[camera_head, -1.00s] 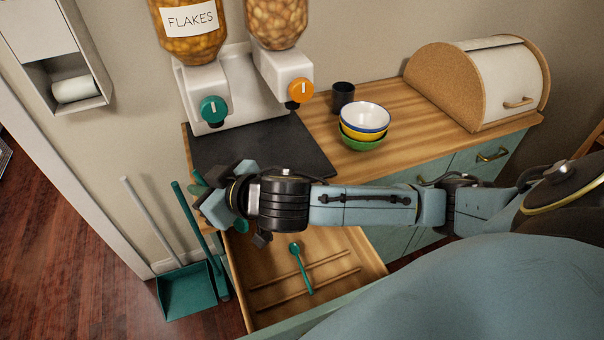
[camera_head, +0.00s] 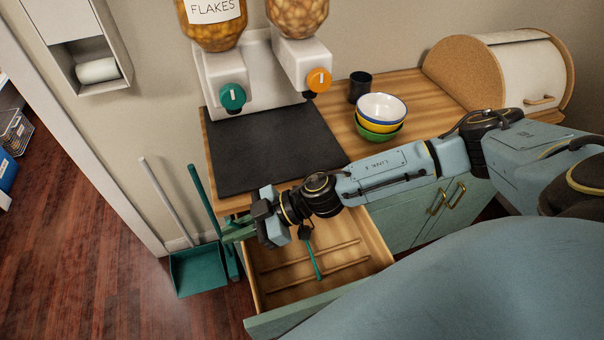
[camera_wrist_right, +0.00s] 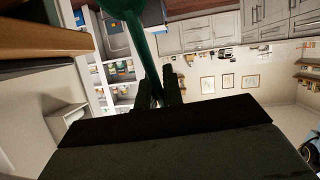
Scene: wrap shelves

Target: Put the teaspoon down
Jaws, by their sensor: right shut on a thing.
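My right gripper (camera_head: 240,231) is at the left side of the open drawer (camera_head: 290,313), pointing left. In the right wrist view its two dark fingers (camera_wrist_right: 158,92) are shut on a dark teal teaspoon (camera_wrist_right: 143,50). The handle runs between the fingertips and the wider end is at the top edge. In the head view the held spoon is hard to tell apart from the gripper. Another teal spoon (camera_head: 316,262) lies in the drawer across its thin wooden dividers, partly hidden by my wrist. My left gripper is not in view.
A dark mat (camera_head: 265,148) lies on the wooden counter, in front of the cereal dispensers (camera_head: 225,85). Stacked bowls (camera_head: 381,110), a black cup (camera_head: 360,87) and a bread box (camera_head: 510,75) stand to the right. A teal dustpan (camera_head: 197,270) is on the floor left of the drawer.

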